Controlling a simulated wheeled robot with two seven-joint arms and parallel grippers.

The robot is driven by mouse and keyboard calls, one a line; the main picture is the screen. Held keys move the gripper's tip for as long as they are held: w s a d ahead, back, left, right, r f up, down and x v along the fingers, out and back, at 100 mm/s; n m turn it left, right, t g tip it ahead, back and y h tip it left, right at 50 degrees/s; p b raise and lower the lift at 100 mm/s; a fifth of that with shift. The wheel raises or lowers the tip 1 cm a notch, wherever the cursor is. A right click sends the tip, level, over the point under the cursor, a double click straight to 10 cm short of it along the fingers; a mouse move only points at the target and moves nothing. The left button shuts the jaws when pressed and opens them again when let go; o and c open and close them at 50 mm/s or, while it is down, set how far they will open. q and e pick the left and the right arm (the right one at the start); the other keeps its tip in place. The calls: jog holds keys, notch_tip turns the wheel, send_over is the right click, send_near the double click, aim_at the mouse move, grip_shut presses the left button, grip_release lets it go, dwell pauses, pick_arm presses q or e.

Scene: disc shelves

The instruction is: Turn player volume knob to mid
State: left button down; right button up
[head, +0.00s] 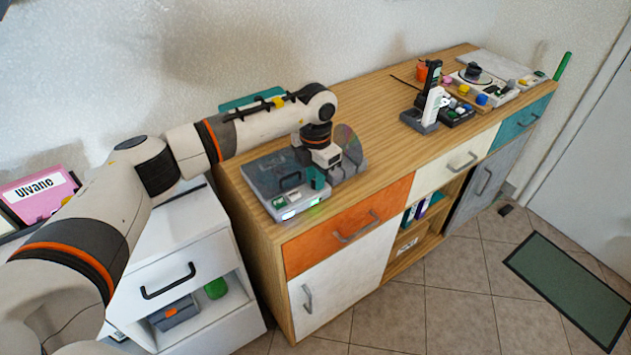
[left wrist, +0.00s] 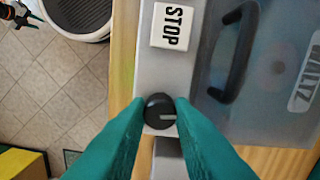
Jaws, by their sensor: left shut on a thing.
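The disc player (head: 262,178) is a grey box with a dark lid at the left end of the wooden cabinet. In the left wrist view its light front strip carries a white STOP button (left wrist: 173,26) and a round black volume knob (left wrist: 159,111). The knob's white mark points to the right in that picture. My left gripper (head: 318,180) is at the player's front right corner, its two teal fingers shut on the knob from both sides. In the head view the fingers hide the knob. My right gripper is not in view.
A shiny disc (head: 349,146) stands upright just behind my left gripper. A white-and-black device (head: 432,104) and a board with coloured knobs (head: 480,97) are farther right on the cabinet. The cabinet top (head: 378,120) between is clear. A white drawer unit (head: 190,235) stands at left.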

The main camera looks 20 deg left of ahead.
pick_arm(q)
jog(key=shift+m+b, duration=0.35)
jog(key=shift+m, duration=0.25)
jog(key=shift+r, duration=0.1)
jog(key=c, duration=1.3)
grip_release()
jog(key=shift+o, duration=0.2)
